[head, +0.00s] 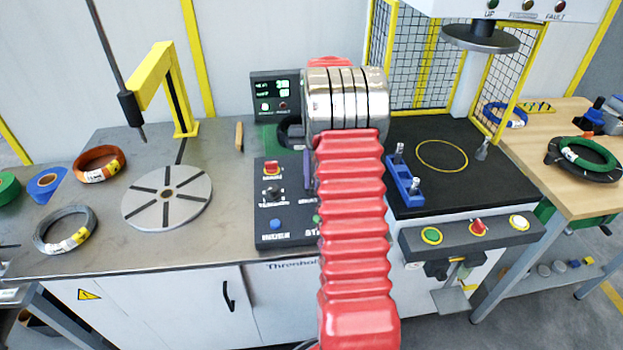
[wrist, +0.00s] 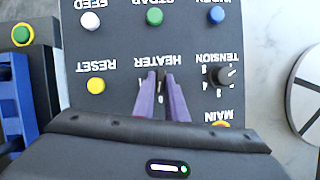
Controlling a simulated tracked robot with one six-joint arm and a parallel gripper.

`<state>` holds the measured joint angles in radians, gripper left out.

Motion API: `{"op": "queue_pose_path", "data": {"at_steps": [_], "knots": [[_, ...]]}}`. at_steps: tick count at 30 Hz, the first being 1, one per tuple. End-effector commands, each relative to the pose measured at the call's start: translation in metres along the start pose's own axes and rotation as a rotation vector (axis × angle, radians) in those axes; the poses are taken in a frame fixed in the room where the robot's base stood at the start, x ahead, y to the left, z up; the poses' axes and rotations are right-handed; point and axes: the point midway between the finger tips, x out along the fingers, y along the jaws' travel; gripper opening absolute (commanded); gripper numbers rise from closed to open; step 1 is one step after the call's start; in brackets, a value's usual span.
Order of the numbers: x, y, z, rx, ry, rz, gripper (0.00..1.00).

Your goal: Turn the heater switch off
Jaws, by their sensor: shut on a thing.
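The control panel (head: 263,221) stands on the bench in the head view, with my red arm covering its right part. In the wrist view the panel (wrist: 122,100) appears upside down, with the HEATER label just past my fingertips. My gripper (wrist: 160,78) has its two purple fingers pointed at the panel below that label, close together. They are shut on the small heater switch, which is mostly hidden between them. Small position marks show there, but I cannot tell the switch's position. In the head view only a sliver of a purple finger shows beside my arm.
Close by in the wrist view are the TENSION knob (wrist: 223,76), the yellow RESET button (wrist: 96,86), the green STRAP button (wrist: 154,17) and the partly hidden MAIN switch (wrist: 221,124). A blue fixture (head: 405,182) stands right of the panel. A round turntable (head: 140,208) lies left.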

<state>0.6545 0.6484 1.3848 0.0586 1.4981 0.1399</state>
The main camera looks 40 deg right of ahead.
Motion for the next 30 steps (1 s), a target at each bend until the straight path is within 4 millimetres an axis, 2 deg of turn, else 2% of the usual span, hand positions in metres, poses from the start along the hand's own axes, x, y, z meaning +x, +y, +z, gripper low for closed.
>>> {"op": "queue_pose_path", "data": {"at_steps": [10,26,27,30], "knots": [[-0.0029,-0.0050,-0.0018,-0.178,0.013,0.068,0.00],[-0.0027,-0.0058,-0.0011,-0.213,0.011,0.081,0.00],[-0.0027,-0.0059,-0.0011,-0.213,0.011,0.081,0.12],[-0.0023,-0.0053,-0.0007,-0.212,0.009,0.082,0.19]]}}
